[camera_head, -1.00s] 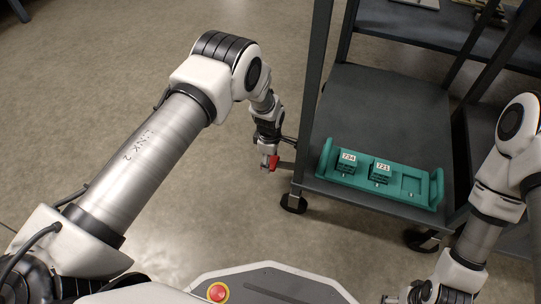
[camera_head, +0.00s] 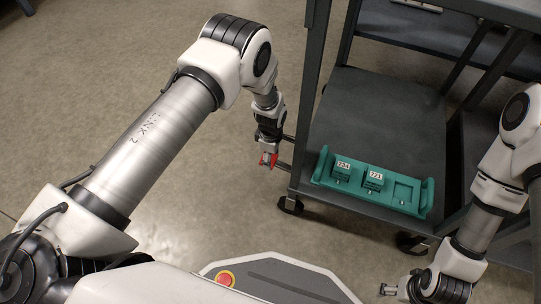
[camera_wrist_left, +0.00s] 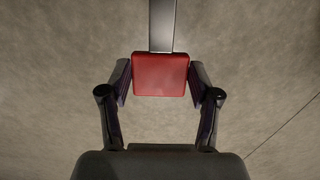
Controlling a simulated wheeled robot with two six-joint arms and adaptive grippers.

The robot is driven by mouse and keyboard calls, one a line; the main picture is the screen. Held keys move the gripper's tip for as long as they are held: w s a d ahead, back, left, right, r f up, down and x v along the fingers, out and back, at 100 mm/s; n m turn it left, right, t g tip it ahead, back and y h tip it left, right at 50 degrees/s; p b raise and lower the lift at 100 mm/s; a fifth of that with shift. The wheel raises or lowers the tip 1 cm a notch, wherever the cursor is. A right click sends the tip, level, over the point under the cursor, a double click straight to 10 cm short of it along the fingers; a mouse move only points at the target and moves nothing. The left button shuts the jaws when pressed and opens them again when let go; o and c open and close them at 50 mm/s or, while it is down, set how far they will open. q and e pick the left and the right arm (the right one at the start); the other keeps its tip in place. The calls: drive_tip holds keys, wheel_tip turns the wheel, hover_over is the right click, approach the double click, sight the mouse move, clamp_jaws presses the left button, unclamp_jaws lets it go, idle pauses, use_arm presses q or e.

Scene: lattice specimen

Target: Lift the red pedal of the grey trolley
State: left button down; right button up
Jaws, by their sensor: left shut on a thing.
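The red pedal (camera_wrist_left: 161,75) sits at the end of a grey metal bar (camera_wrist_left: 162,25) in the left wrist view. My left gripper (camera_wrist_left: 160,82) is shut on it, with one finger against each side. In the head view the left gripper (camera_head: 268,161) and the red pedal are beside the near left leg of the grey trolley (camera_head: 330,205), above the floor. The bar runs from the pedal towards the trolley. My right gripper (camera_head: 390,288) is at the bottom right, apart from the trolley; its fingers are too small to judge.
A teal tray (camera_head: 410,208) with two labelled blocks, 734 (camera_head: 342,170) and 721 (camera_head: 374,178), stands on the trolley's lower shelf (camera_head: 375,115). The trolley has casters (camera_head: 290,205). The floor left of the trolley is clear.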

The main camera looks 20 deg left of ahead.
sight(272, 160)
use_arm(q)
drive_tip(key=shift+d, duration=0.15)
drive_tip(key=shift+c, duration=1.2)
unclamp_jaws()
drive_tip(key=shift+d, duration=0.1)
wheel_tip(272, 160, up, 12)
